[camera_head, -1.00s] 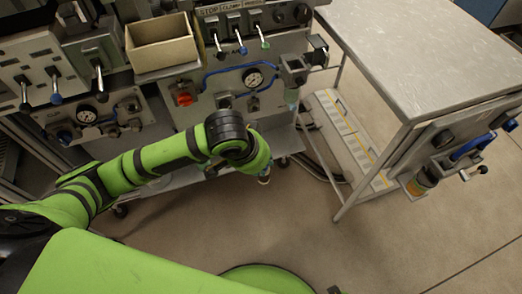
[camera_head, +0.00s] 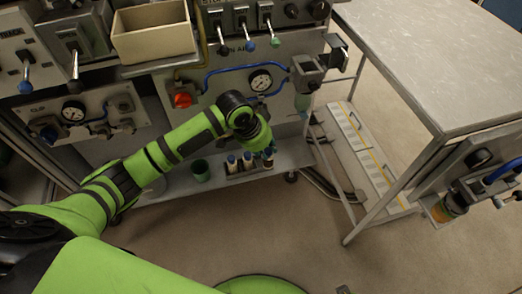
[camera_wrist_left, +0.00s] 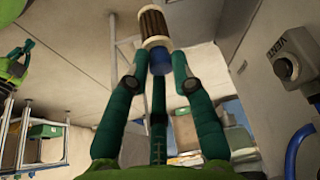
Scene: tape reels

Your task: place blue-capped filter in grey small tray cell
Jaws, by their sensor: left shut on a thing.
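My left gripper (camera_wrist_left: 158,66) is shut on a filter with a brown pleated body (camera_wrist_left: 154,26), a pale end band and a blue cap (camera_wrist_left: 160,61) that faces back towards my palm. In the head view my left gripper (camera_head: 267,154) is small and dark, partly hidden by my wrist, beside a small grey tray (camera_head: 258,176) on the low shelf. Capped filters (camera_head: 232,164) (camera_head: 247,161) stand upright in the tray to the left of my gripper. I cannot tell which cells are empty. My right gripper is in neither view.
A green cup (camera_head: 200,171) stands on the shelf (camera_head: 176,186) left of the tray. Above are a panel with a pressure gauge (camera_head: 260,80), a red knob (camera_head: 182,100), a blue hose and an open beige box (camera_head: 153,32). A grey table (camera_head: 450,70) stands at right.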

